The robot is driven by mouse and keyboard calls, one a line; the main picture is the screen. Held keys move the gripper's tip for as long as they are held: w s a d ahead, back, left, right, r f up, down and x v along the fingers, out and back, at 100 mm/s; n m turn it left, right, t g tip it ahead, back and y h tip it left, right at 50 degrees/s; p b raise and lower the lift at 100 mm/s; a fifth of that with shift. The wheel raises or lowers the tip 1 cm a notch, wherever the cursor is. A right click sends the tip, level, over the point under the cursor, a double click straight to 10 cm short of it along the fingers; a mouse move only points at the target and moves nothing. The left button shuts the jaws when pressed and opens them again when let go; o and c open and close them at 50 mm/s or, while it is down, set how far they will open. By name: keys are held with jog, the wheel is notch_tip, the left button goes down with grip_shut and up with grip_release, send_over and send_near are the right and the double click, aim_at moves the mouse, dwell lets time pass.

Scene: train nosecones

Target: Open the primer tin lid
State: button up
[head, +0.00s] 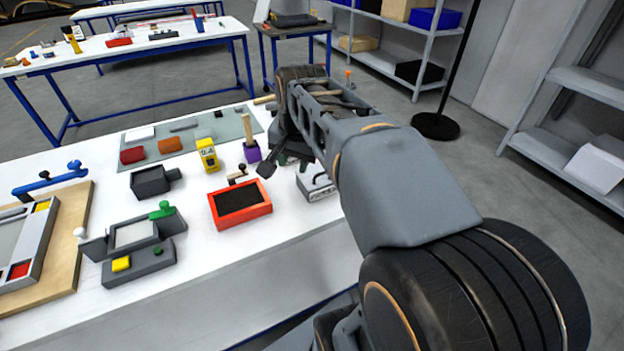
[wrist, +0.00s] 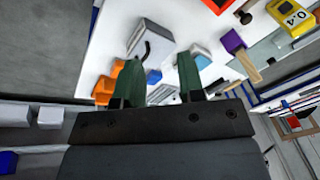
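A grey box with a pale face and a dark curved handle (head: 318,188) stands near the table's front edge, partly hidden by my arm in the head view. It also shows in the wrist view (wrist: 150,40), beyond my fingertips. It is likely the primer tin; no readable label confirms this. Its lid looks closed, though the seam is too small to make out. My gripper (wrist: 158,62) has its two dark green fingers apart, with nothing held between them.
A red tray with a black inside (head: 238,203) stands left of the box. A purple block with a wooden handle (head: 251,152) and a yellow 0.4 block (head: 207,155) stand behind it. Orange pieces (wrist: 104,90) and a light-blue block (wrist: 200,56) lie near my fingers.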

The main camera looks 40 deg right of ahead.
jog(key=w+d+m+b, duration=0.3)
jog(key=d+m+b, duration=0.1)
jog(key=d+m, duration=0.55)
jog(key=b, duration=0.2)
send_over(322, 183)
jog(key=shift+g, duration=0.4)
notch_tip(322, 183, down, 10)
jog(key=shift+f, duration=0.25)
jog(key=shift+w+f, duration=0.1)
jog(key=shift+f, duration=0.65)
jog(key=shift+c, duration=0.3)
grip_shut()
